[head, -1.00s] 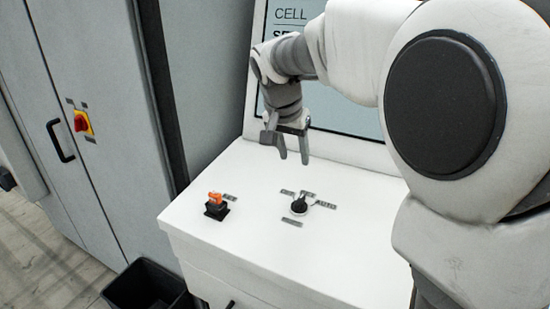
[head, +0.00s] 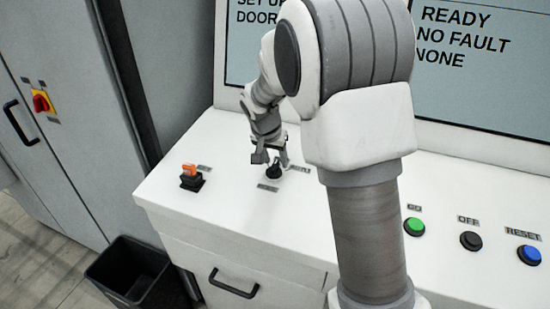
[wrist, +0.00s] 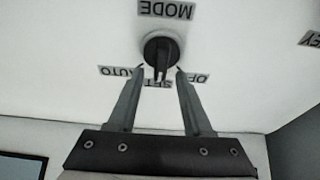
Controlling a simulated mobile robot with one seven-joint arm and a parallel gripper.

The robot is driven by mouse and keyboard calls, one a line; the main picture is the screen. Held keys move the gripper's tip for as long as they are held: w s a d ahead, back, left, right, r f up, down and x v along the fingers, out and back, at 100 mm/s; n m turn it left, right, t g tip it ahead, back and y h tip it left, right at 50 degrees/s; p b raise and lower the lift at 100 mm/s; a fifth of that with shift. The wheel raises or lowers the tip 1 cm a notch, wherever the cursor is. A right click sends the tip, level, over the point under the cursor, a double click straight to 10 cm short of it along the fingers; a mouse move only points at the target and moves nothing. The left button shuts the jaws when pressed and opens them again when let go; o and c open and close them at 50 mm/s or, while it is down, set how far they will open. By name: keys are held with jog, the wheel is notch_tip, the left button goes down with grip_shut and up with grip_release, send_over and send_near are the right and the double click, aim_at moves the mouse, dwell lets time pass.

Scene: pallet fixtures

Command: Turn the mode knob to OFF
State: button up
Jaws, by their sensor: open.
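The mode knob (head: 274,172) is a black round knob with a raised bar handle, on the white console top. In the wrist view the knob (wrist: 160,48) has its handle lined up towards the partly hidden SET label (wrist: 160,84). The AUTO label (wrist: 121,71) and the partly covered OFF label (wrist: 194,78) lie on either side, upside down in this view. My gripper (head: 271,156) is at the knob, pointing down. In the wrist view my gripper (wrist: 160,68) is open, one fingertip on each side of the handle. Contact cannot be told.
An orange-topped black switch (head: 191,177) stands left of the knob. Green (head: 414,226), black (head: 471,240) and blue (head: 529,255) buttons are at the right. The screen (head: 480,70) rises behind. A black bin (head: 130,272) stands on the floor beside the console.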

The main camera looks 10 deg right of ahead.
jog(key=shift+f, duration=0.1)
grip_shut()
jog(key=shift+n, duration=0.3)
jog(key=n, duration=0.2)
jog(key=n+t+y, duration=0.1)
jog(key=n, duration=0.1)
jog(key=shift+w+y, duration=0.1)
jog(key=shift+y, duration=0.2)
jog(key=shift+a+n+y, duration=0.15)
jog(key=shift+n+y, duration=0.25)
jog(key=shift+n, duration=0.7)
jog(key=shift+a+n+y, duration=0.15)
jog(key=shift+n+y, duration=0.25)
jog(key=shift+n, duration=0.7)
grip_release()
